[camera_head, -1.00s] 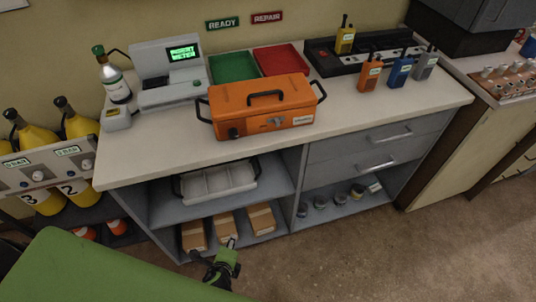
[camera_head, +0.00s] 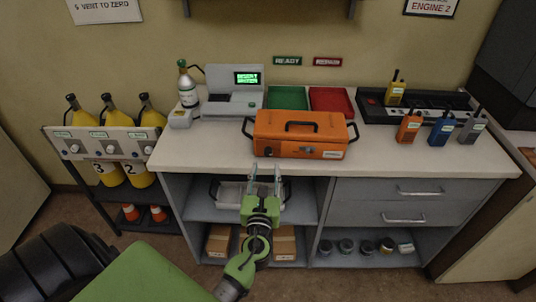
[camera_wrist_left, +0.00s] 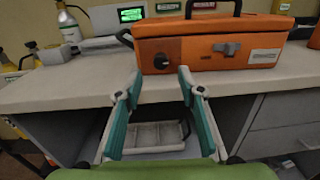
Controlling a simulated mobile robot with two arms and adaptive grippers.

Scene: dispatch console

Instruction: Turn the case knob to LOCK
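The orange case (camera_head: 300,125) sits closed on the counter, with a dark handle on its lid and one at each end. It also shows in the left wrist view (camera_wrist_left: 225,38). The case knob (camera_wrist_left: 161,62) is a small black round knob on the left of its front face; it shows in the head view (camera_head: 268,151) too. I cannot read its setting. My left gripper (camera_head: 265,172) is open and empty, in front of the counter edge and a little below the knob. Its two fingers (camera_wrist_left: 158,88) stand apart in the left wrist view. My right gripper is not in view.
A grey console with a green screen (camera_head: 247,79), a small cylinder (camera_head: 187,92) and green (camera_head: 236,97) and red trays stand behind the case. Radios (camera_head: 409,127) stand at the right. A shelf below holds a white tray (camera_head: 232,195) and boxes.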

